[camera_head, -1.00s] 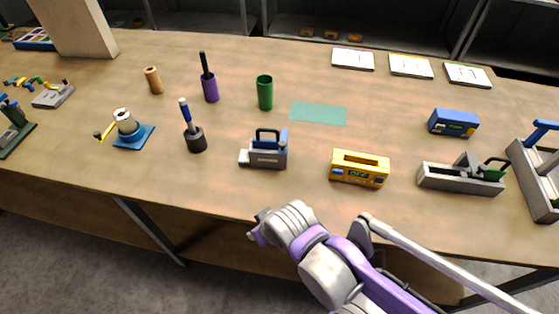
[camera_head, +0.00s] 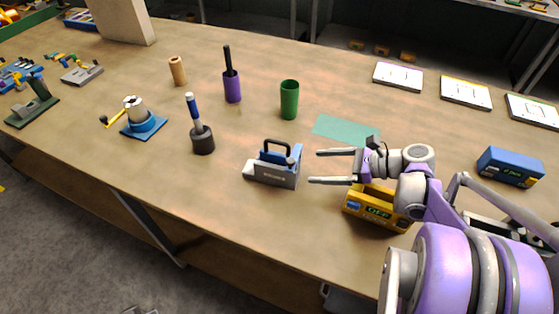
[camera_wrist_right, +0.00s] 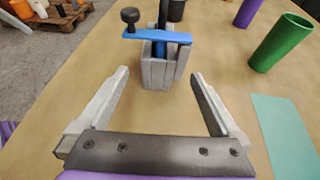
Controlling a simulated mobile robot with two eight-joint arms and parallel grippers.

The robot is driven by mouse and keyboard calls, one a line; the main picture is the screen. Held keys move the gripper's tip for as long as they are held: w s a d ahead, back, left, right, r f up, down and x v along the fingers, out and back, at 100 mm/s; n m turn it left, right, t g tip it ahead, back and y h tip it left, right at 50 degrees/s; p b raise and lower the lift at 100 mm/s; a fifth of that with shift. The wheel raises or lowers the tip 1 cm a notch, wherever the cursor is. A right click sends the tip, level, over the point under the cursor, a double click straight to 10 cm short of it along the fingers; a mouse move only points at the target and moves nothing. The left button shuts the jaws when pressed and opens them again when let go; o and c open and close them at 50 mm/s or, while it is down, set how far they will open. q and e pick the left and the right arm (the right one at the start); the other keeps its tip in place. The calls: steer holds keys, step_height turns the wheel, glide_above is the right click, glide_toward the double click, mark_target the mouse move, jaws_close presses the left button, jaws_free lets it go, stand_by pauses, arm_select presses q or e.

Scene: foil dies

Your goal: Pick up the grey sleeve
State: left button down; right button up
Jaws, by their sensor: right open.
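A short dark grey sleeve (camera_head: 203,141) stands on the table in the head view, with a blue-handled tool (camera_head: 194,112) upright in it. Part of a dark cylinder, seemingly this sleeve, shows at the top of the right wrist view (camera_wrist_right: 176,11). My right gripper (camera_head: 314,166) is open and empty, its fingers pointing left. A grey block device (camera_head: 272,174) with a blue part and dark handle lies between it and the sleeve. In the right wrist view this device (camera_wrist_right: 158,74) appears ahead, between the open fingers. My left gripper is not in view.
A green cup (camera_head: 289,100), a purple sleeve (camera_head: 232,88) with a black tool and a tan cylinder (camera_head: 177,71) stand behind. A blue-based crank device (camera_head: 142,125) is left. A yellow box (camera_head: 378,209) is under my right arm. A teal mat (camera_head: 345,130) lies flat.

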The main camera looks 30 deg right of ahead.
mark_target(300, 165)
steer(key=shift+w+d, duration=0.1)
steer(key=shift+w, duration=0.2)
steer(key=shift+w+f, duration=0.15)
steer(key=shift+w, duration=0.1)
steer(key=x, duration=0.4)
steer(key=shift+a+f, duration=0.1)
steer(key=shift+a, duration=0.35)
steer(key=shift+x, duration=2.8)
steer(key=shift+w+d, duration=0.1)
steer(key=shift+d, duration=0.1)
jaws_close()
